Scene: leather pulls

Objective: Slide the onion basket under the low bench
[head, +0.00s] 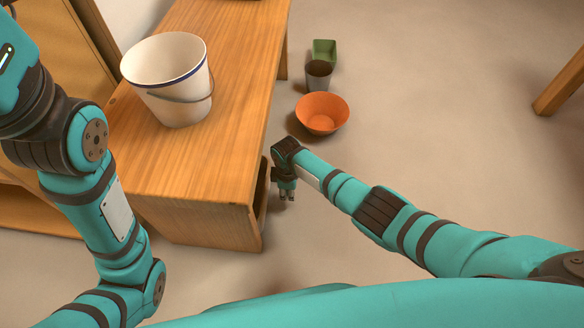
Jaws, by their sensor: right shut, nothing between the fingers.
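The low wooden bench (217,107) runs from the lower left toward the top of the head view. I see no basket with onions that I can make out clearly; the space under the bench is mostly hidden by its top. My right gripper (287,198) points down beside the bench's near right corner, over the floor. Its fingers are shut and hold nothing. A brown upright panel edge (261,193) shows between that gripper and the bench; I cannot tell what it belongs to. My left arm comes in at the left, but its gripper is out of view.
A white bucket (172,98) with a blue band stands on the bench. On the floor to the bench's right are an orange bowl (322,113), a grey cup (318,75) and a green container (324,51). A wooden leg (560,86) shows at right. The floor between is clear.

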